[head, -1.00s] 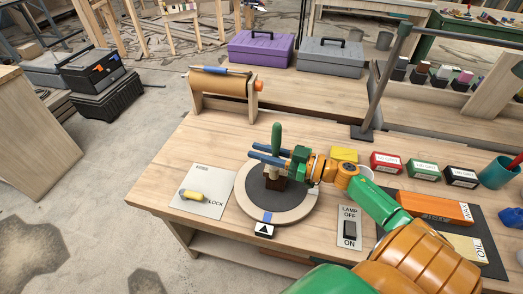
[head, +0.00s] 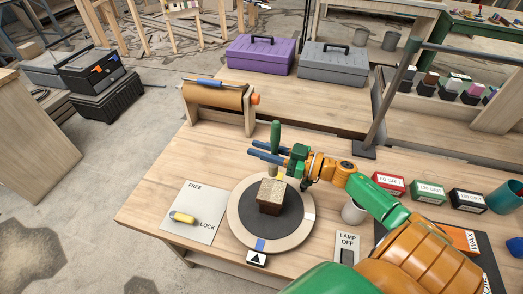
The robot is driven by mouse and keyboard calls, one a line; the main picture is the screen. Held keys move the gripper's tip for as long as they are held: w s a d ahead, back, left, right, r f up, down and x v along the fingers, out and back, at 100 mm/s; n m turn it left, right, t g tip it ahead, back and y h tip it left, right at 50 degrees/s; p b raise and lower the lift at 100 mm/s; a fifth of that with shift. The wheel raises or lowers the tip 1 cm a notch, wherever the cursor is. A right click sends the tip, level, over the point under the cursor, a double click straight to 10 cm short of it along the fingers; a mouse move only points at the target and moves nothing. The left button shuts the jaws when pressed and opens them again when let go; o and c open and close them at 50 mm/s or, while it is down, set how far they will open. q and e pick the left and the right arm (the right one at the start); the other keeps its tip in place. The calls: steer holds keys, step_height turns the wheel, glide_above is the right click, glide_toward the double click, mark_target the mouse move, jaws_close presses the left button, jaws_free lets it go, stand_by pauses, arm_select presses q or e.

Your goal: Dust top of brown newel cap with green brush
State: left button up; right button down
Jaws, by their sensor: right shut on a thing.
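The brown newel cap (head: 271,197) is a small block on the dark middle of a round turntable (head: 238,222). Its top face looks speckled and paler than its brown sides. My right gripper (head: 262,151) has blue fingers shut on the green brush (head: 275,136). The brush's green handle points up, and its lower end shows just behind the cap's far edge. I cannot tell whether the bristles touch the cap. My left gripper is not in view.
A plate marked FREE and LOCK (head: 193,212) with a yellow lever lies left of the turntable. A lamp switch (head: 347,247) and a white cup (head: 354,211) are at right. A brown roll on a stand (head: 215,97) is behind. Bench space at left is clear.

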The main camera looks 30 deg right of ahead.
step_height(320, 180, up, 7)
steer(key=p, duration=0.5)
steer(key=shift+s+a+f, duration=0.2)
steer(key=shift+s+a, duration=0.15)
steer(key=shift+a, duration=0.05)
steer(key=shift+w+d+f, duration=0.1)
